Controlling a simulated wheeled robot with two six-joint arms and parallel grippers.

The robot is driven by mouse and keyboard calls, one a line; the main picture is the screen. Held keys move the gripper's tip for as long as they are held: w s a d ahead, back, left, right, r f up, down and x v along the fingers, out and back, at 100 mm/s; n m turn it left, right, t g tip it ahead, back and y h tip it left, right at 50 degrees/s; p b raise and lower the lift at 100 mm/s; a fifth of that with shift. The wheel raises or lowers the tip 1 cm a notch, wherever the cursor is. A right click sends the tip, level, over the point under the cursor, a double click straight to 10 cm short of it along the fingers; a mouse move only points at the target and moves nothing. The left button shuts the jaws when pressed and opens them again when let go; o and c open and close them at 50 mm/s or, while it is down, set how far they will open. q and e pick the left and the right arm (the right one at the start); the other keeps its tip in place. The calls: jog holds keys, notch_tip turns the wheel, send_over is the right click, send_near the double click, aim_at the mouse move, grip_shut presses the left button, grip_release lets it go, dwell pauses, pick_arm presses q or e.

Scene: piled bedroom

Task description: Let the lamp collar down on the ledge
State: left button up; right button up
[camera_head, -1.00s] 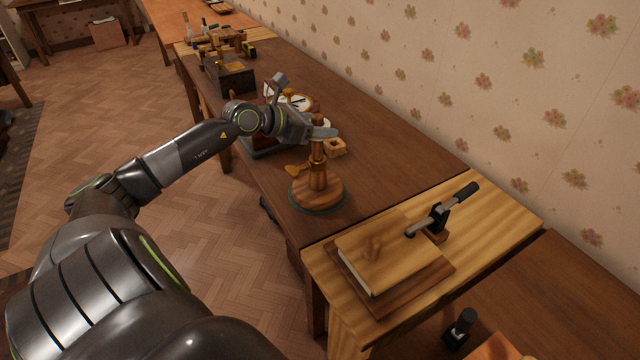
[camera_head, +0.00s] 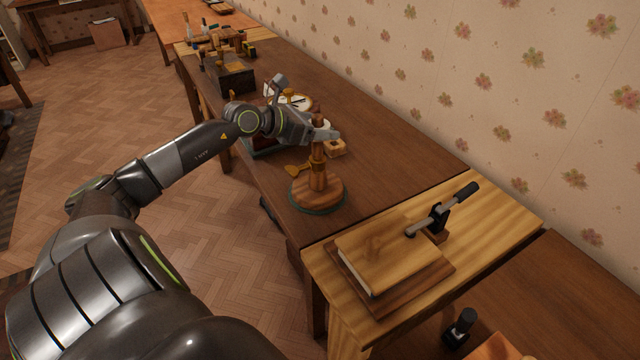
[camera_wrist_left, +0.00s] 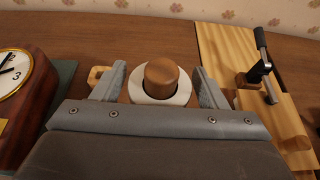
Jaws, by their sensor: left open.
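The wooden post (camera_head: 318,178) stands upright on a round base (camera_head: 318,196). A brass collar with a flat wing (camera_head: 297,169) is around the post, apparently at the step where it widens; its exact seating is too small to tell. My left gripper (camera_head: 327,136) is at the upper post, above the wing. In the left wrist view its open fingers (camera_wrist_left: 158,88) stand on either side of the round post top (camera_wrist_left: 161,76). A pale ring (camera_wrist_left: 160,97) surrounds the post there, with gaps to both fingers. My right gripper is not in view.
A clock (camera_wrist_left: 18,76) stands left of the gripper in the wrist view. A small wooden block (camera_head: 335,148) lies behind the post. A board with a lever clamp (camera_head: 436,222) is at the front right. The table toward the wall is clear.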

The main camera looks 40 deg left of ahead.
pick_arm(q)
jog(key=shift+s, duration=0.1)
jog(key=shift+p+v, duration=1.05)
jog(key=shift+v, duration=0.45)
jog(key=shift+s+r, duration=0.15)
jog(key=o, duration=0.5)
jog(key=shift+c, duration=0.2)
jog(key=c, duration=0.5)
jog(key=shift+o, duration=0.2)
